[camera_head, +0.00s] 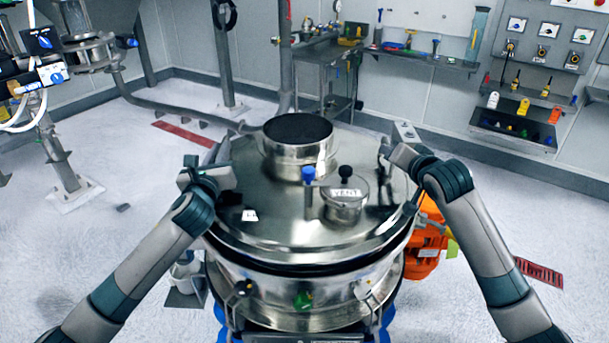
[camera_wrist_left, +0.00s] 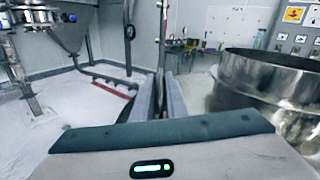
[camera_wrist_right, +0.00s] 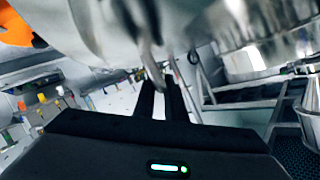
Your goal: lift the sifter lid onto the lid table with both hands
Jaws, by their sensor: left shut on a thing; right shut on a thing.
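The round steel sifter lid (camera_head: 265,222) sits over the steel sifter drum (camera_head: 290,283), with a dark band between them; I cannot tell whether they touch. The lid carries a wide collar with a dark top (camera_head: 297,130), a small port marked VENT (camera_head: 345,202) and a blue-topped knob (camera_head: 309,175). My left gripper (camera_head: 195,172) is shut at the lid's left edge, its fingers together in the left wrist view (camera_wrist_left: 160,95). My right gripper (camera_head: 396,158) is shut at the lid's right edge, by a metal handle in the right wrist view (camera_wrist_right: 152,60). The gripped parts are mostly hidden. I cannot identify the lid table.
An orange machine part (camera_head: 428,240) stands right of the drum. A steel workbench (camera_head: 335,88) stands at the back. Shelves and a control panel (camera_head: 540,45) line the back wall. A pipe stand (camera_head: 62,165) is at the left. The floor between is mostly clear.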

